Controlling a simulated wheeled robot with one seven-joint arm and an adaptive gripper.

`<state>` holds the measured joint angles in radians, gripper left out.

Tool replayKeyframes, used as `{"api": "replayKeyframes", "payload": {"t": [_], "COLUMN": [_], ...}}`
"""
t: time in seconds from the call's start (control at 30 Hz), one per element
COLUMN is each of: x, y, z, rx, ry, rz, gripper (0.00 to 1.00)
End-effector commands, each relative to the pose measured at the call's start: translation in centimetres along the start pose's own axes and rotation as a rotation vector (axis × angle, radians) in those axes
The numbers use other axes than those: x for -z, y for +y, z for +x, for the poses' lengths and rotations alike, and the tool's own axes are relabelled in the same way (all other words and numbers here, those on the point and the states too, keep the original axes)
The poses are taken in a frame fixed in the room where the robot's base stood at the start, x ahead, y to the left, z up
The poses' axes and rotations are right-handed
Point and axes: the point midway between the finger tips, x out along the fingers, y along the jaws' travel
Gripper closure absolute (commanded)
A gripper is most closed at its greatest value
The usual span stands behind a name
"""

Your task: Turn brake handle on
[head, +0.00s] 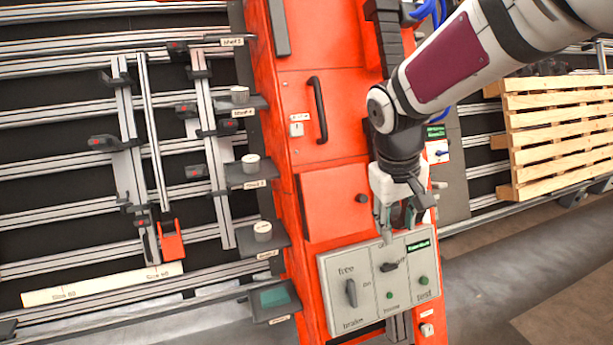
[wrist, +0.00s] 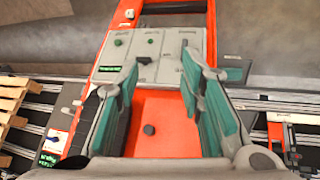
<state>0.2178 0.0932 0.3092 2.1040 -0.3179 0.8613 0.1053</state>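The grey control panel (head: 330,270) sits on the front of the orange cabinet. The brake handle (head: 351,292), a dark upright lever, is on its left part, between the printed words "free" above and "brake" below. A second dark switch (head: 388,267) beside "off" sits in the middle part, lying nearly level. My gripper (head: 398,218) points down near the panel's top edge, right of and above the brake handle, apart from it. In the wrist view, my gripper (wrist: 160,76) has its two green-grey fingers wide apart with nothing between them. The panel (wrist: 140,72) lies beyond the fingertips; the brake handle is near the right finger, partly hidden.
An orange cabinet door with a dark knob (head: 362,198) is above the panel. Small shelves (head: 262,233) with white round pieces stand left. A wooden pallet (head: 560,130) leans at right. The floor at lower right is clear.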

Motion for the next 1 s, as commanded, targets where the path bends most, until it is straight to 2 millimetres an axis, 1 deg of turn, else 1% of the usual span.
{"api": "replayKeyframes", "payload": {"t": [0.03,0.17,0.2,0.27,0.3,0.4,0.5,0.6,0.63,0.73,0.87,1.0], "x": [1.3,4.3,5.1,6.3,7.1,8.7,10.0,10.8,10.9,11.3,11.3,11.1], "y": [-0.1,-0.7,-0.9,-1.3,-1.6,-2.5,-3.2,-3.8,-3.9,-4.2,-4.5,-4.9], "z": [1.8,5.9,7.2,9.2,10.7,14.0,16.9,18.9,19.4,20.3,21.1,22.9], "rx": [0.013,0.045,0.058,0.079,0.095,0.136,0.174,0.203,0.209,0.222,0.226,0.227], "ry": [-0.020,-0.045,-0.052,-0.061,-0.066,-0.075,-0.081,-0.082,-0.082,-0.081,-0.083,-0.084], "rz": [-0.013,-0.046,-0.054,-0.064,-0.072,-0.080,-0.083,-0.082,-0.081,-0.081,-0.081,-0.081], "gripper": [0.65,0.65,0.65,0.65,0.65,0.65,0.65,0.65,0.65,0.65,0.65,0.65]}}
